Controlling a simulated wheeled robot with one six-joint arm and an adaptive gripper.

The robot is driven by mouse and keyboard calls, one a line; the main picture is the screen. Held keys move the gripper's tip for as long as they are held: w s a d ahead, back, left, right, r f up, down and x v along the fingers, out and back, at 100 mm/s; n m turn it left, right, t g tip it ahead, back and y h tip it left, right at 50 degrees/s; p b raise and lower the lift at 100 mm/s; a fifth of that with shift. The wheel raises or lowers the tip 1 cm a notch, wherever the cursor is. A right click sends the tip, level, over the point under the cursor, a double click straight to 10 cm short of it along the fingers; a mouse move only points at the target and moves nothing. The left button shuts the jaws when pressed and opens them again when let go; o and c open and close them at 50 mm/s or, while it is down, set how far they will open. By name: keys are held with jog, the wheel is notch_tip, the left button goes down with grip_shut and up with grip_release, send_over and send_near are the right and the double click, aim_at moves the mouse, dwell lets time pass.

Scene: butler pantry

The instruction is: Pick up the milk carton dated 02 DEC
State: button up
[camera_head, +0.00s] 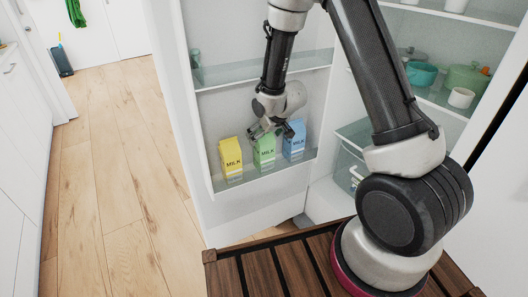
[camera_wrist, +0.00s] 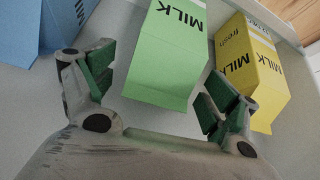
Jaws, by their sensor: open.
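Three milk cartons stand in a row on a fridge door shelf (camera_head: 228,186). In the head view the yellow carton (camera_head: 230,158) is on the left, the green carton (camera_head: 264,152) in the middle, and the blue carton (camera_head: 294,140) on the right. My gripper (camera_head: 266,130) is open at the top of the green carton. In the wrist view the green carton (camera_wrist: 166,55) lies between and beyond the two fingers, with the yellow carton (camera_wrist: 250,70) right and the blue carton (camera_wrist: 40,25) left. No date is readable on any carton.
The open fridge holds a teal pot (camera_head: 421,74), a green pot (camera_head: 466,77) and a white cup (camera_head: 461,97) on a shelf, with a clear drawer (camera_head: 350,165) lower down. A glass door shelf (camera_head: 225,71) is above the cartons. The wooden floor (camera_head: 110,180) at left is clear.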

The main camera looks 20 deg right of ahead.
jog(key=shift+f, duration=0.1)
grip_shut()
dwell(0.4)
